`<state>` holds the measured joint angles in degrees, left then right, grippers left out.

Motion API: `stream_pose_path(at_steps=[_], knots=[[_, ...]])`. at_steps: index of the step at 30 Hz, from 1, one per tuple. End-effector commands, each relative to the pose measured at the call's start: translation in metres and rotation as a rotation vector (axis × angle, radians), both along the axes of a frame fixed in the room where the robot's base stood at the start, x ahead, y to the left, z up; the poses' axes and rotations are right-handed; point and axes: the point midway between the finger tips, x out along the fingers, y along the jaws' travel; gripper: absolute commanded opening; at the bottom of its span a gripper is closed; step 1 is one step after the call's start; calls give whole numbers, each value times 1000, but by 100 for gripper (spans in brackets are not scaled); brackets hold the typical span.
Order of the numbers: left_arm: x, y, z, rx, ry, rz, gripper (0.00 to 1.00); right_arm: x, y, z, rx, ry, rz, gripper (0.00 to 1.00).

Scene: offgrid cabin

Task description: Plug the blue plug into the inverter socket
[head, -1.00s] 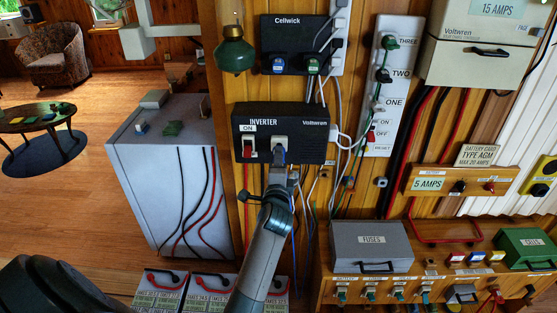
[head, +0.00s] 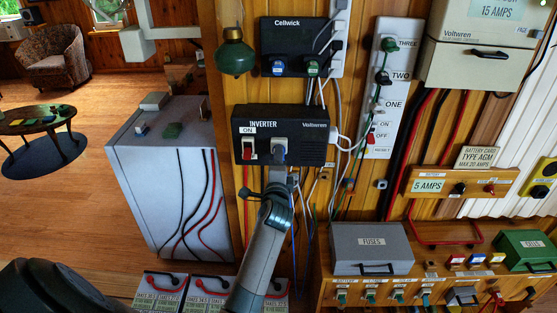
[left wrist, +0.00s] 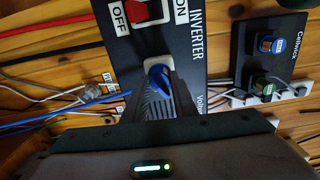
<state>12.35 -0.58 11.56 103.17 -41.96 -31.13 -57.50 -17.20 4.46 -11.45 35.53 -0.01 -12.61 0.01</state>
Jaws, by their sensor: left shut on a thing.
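The black inverter (head: 302,124) is mounted on the wooden wall, with its white socket plate (head: 280,141) right of a red switch. My left gripper (head: 279,157) is at that socket in the head view and covers its lower part. In the left wrist view, the blue plug (left wrist: 160,79) is at the white socket plate (left wrist: 154,63). My left gripper (left wrist: 157,97) is shut on the plug from below in that view. The plug appears to touch the socket, but I cannot tell how deep it sits. My right gripper is not in view.
A white switched strip (head: 393,95) is to the right. A green lantern (head: 234,56) hangs upper left.

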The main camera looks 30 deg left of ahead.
Motion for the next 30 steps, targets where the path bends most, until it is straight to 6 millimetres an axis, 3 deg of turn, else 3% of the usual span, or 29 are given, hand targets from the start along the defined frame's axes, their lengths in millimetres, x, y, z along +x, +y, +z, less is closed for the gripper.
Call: stream_pose_path(at_steps=[14,15,17,30], knots=[[9,6,1,1,-1,0,0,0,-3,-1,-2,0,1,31],[8,5,1,1,-1,0,34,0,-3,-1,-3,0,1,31],[8,5,1,1,-1,0,47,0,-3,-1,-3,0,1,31],[5,3,0,1,-1,0,47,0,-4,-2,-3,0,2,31]])
